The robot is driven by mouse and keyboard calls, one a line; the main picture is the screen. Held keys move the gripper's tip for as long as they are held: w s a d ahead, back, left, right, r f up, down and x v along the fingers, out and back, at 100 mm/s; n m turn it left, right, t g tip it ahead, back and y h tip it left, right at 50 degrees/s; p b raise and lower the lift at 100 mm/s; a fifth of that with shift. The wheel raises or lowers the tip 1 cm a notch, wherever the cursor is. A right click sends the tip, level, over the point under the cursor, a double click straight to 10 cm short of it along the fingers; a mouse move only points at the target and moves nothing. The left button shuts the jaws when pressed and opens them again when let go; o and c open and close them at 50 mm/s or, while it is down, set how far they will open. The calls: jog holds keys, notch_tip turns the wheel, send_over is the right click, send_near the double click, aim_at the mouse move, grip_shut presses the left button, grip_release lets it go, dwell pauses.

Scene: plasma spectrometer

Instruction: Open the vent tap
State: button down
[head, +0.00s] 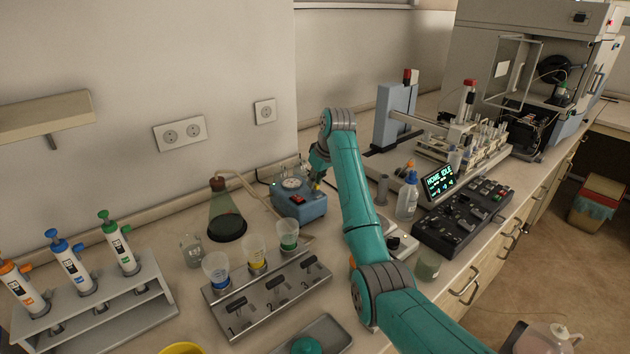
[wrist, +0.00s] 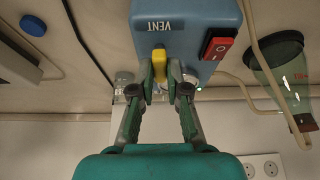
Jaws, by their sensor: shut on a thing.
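The vent tap is a small yellow lever (wrist: 159,55) below the VENT label (wrist: 160,26) on a blue box-shaped unit (wrist: 196,12). My gripper (wrist: 160,76) is shut on the yellow lever, with one finger on each side of it. The lever's lower part is partly hidden between the fingers. In the head view the blue unit (head: 297,207) stands on the bench near the wall, with a dial on top. There my gripper (head: 317,180) is at its right side, mostly hidden by my arm.
A red rocker switch (wrist: 220,43) sits beside the tap. A tube runs from the unit to a green flask (head: 226,215). A rack with coloured cups (head: 262,295) stands in front. A control panel (head: 465,220) and a wash bottle (head: 407,200) stand to the right.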

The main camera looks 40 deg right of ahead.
jog(key=c, duration=1.2)
grip_release()
jog(key=shift+o, duration=0.2)
jog(key=shift+r, duration=0.1)
jog(key=v, duration=0.7)
jog(key=shift+s+r, duration=0.1)
jog(key=shift+r, duration=0.05)
